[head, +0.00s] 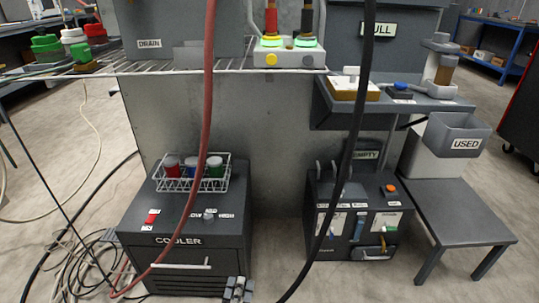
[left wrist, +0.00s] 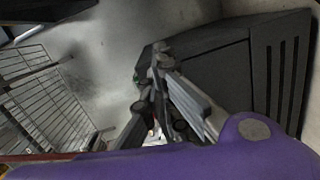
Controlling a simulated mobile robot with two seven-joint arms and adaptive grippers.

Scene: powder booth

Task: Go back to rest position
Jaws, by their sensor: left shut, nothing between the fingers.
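My left gripper (head: 238,290) shows at the bottom edge of the head view, in front of the lower right corner of the dark COOLER box (head: 180,240). Its grey fingers also show in the left wrist view (left wrist: 158,75), close together with nothing held between them. A dark box with vent slots (left wrist: 240,70) stands beyond them there. My right gripper is not in view.
A red hose (head: 207,120) and a black hose (head: 365,100) hang in front. A wire shelf (head: 150,65) spans above. A grey bench (head: 465,215) stands right.

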